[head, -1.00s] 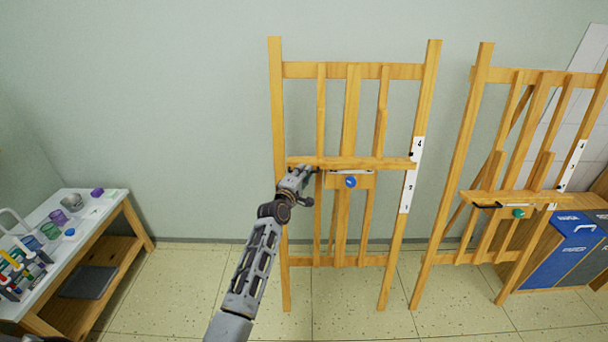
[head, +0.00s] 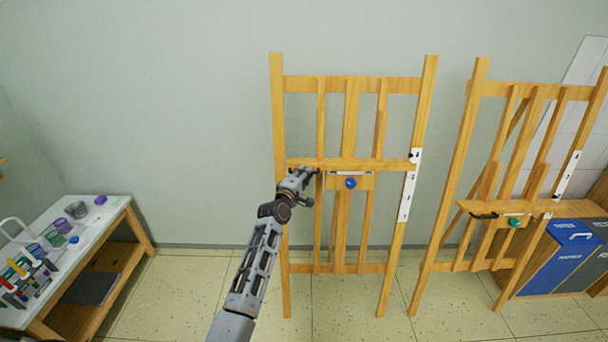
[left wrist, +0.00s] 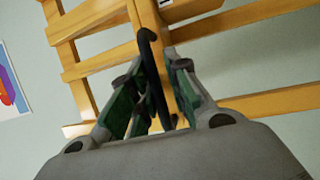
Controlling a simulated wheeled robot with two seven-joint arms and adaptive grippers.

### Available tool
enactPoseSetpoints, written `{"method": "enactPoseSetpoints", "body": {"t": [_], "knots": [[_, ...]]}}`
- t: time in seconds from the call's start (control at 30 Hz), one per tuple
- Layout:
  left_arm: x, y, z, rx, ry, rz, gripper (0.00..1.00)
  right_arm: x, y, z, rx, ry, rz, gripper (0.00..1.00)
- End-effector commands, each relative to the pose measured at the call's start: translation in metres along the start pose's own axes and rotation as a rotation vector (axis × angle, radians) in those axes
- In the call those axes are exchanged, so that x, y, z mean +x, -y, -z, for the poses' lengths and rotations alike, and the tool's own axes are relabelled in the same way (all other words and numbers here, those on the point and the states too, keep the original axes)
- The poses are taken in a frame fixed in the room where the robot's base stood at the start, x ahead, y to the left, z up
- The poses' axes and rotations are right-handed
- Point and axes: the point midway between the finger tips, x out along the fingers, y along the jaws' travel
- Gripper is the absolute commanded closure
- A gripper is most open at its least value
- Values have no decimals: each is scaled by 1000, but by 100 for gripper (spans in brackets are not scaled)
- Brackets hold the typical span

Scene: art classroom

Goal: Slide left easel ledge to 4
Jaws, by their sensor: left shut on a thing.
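The left easel (head: 277,115) is wooden and stands upright in the middle of the head view. Its ledge (head: 355,164) runs across it, with a blue knob (head: 351,183) below. A white number strip (head: 406,198) is on its right post; the ledge's dark pointer (head: 412,157) is beside the strip's upper end, and the digits are too small to read surely. My left gripper (head: 305,175) is at the ledge's left part. In the left wrist view, my left gripper (left wrist: 158,95) is shut on a black curved handle (left wrist: 150,60). My right gripper is out of view.
A second easel (head: 468,130) with a green knob (head: 514,222) stands to the right, with blue and grey bins (head: 560,258) beyond it. A white-topped table (head: 105,222) with cups and paints stands at the left. The floor before the left easel is clear.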

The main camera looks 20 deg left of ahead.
Motion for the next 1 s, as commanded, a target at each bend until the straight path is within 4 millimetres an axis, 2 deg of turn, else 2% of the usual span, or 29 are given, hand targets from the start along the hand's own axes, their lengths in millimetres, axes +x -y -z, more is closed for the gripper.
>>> {"method": "enactPoseSetpoints", "body": {"t": [0.03,0.27,0.3,0.4,0.67,1.0], "knots": [[2,-17,3,10,-8,-30,100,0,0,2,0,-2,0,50],[2,-17,3,10,-8,-30,100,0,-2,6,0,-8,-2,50],[2,-17,3,10,-8,-30,80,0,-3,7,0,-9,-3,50],[2,-17,3,9,-8,-30,68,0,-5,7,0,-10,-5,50],[2,-15,3,6,-7,-27,68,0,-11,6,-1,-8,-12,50],[-4,-12,2,4,-6,-23,68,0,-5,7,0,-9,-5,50]]}}
